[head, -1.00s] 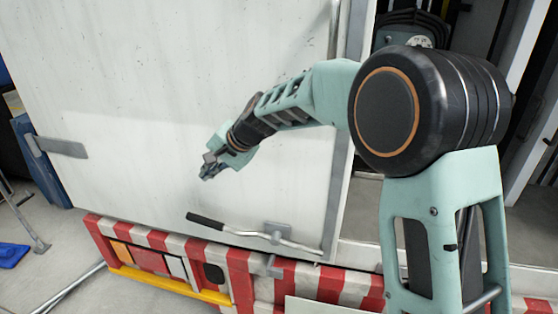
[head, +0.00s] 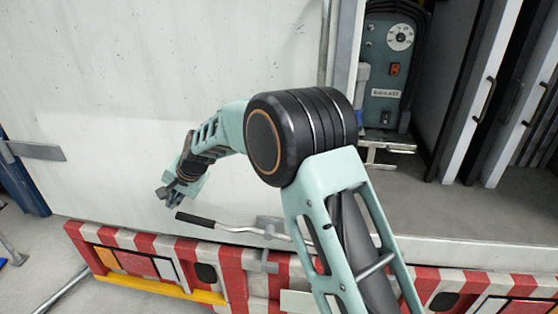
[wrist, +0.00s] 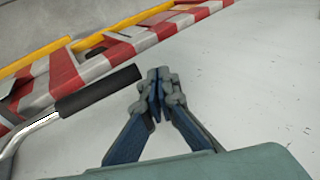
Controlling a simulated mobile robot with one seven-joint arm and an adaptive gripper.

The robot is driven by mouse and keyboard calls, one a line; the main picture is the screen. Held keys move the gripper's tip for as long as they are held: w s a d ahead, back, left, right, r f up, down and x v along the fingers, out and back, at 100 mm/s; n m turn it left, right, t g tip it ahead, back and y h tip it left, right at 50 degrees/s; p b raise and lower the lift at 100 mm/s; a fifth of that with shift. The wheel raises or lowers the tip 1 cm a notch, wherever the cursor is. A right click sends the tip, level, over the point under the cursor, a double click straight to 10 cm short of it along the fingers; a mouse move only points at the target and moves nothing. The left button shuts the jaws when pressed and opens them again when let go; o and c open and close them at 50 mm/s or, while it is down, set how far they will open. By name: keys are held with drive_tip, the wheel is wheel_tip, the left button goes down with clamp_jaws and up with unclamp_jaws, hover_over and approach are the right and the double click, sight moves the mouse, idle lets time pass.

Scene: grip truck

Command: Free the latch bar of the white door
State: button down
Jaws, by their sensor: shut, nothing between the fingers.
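The white door (head: 100,90) fills the left of the head view. Its latch bar (head: 232,229) lies along the door's lower edge, a bent metal rod with a black grip (head: 195,219) at its left end. A grey bracket (head: 268,226) sits around the bar further right; my arm hides the bar's right end. My gripper (head: 164,192) is shut and empty, just above and left of the black grip. In the wrist view my gripper's fingertips (wrist: 158,76) are together, right beside the end of the black grip (wrist: 98,92); whether they touch it I cannot tell.
A red-and-white striped bumper (head: 100,240) with a yellow lower edge (head: 165,290) runs below the door. A grey hinge strap (head: 35,151) is on the door's left. Right of the door is an open bay with a grey ballast box (head: 388,75) and white upright panels (head: 480,100).

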drive_tip(key=shift+a+f+b, duration=0.3)
drive_tip(key=shift+a+f, duration=0.05)
drive_tip(key=shift+f, duration=0.55)
drive_tip(key=shift+a+f+b, duration=0.25)
drive_tip(key=shift+a+f, duration=0.05)
drive_tip(key=shift+f, duration=0.6)
drive_tip(key=shift+d+r, duration=0.1)
drive_tip(key=shift+r, duration=0.15)
wheel_tip(320, 180, up, 13)
drive_tip(key=s, duration=0.2)
drive_tip(key=shift+s+a+r+p, duration=0.2)
drive_tip(key=shift+s+a+p, duration=0.15)
drive_tip(key=shift+p, duration=0.1)
